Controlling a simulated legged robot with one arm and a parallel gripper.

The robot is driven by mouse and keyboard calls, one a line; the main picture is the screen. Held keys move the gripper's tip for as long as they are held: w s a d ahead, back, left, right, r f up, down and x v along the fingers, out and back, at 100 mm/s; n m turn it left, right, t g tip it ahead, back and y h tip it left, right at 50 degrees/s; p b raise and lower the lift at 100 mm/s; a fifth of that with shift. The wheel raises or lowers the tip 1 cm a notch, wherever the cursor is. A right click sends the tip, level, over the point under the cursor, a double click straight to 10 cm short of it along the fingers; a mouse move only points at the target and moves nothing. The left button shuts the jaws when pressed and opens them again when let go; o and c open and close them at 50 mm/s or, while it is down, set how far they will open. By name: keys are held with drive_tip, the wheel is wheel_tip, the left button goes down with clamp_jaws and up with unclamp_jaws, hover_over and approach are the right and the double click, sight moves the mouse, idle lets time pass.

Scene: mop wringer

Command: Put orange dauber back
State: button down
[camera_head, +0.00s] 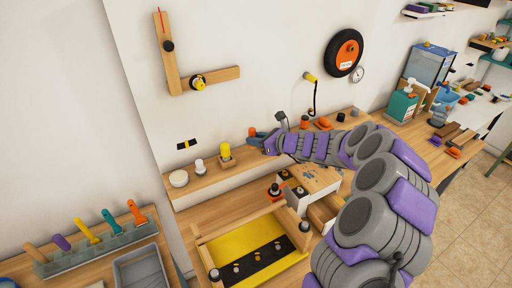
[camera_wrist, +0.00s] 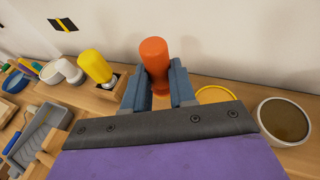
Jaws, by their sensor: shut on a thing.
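The orange dauber (camera_wrist: 154,58) stands nearly upright between the two blue-grey fingers of my gripper (camera_wrist: 158,88) in the wrist view. My gripper is shut on it. Its lower end is partly hidden by the fingers and wrist, and I cannot tell whether it touches the shelf. In the head view my gripper (camera_head: 257,140) is above the wall shelf, with the dauber's orange top (camera_head: 252,131) just showing. A yellow dauber (camera_wrist: 95,66) stands in a small wooden holder to the left; it also shows in the head view (camera_head: 225,151).
A brown-filled bowl (camera_wrist: 286,120) and yellow-rimmed dish (camera_wrist: 214,95) are right of my gripper. A yellow tray with wooden sides (camera_head: 248,258) is on the bench below.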

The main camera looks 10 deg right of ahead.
drive_tip(key=f, duration=0.1)
drive_tip(key=f+b, duration=0.1)
drive_tip(key=shift+a+f, duration=0.6)
drive_tip(key=shift+f, duration=0.15)
drive_tip(key=shift+d, duration=0.2)
drive_tip(key=c, duration=1.1)
unclamp_jaws()
drive_tip(key=shift+d, duration=0.2)
drive_tip(key=shift+o, duration=0.9)
drive_tip(key=shift+a, duration=0.15)
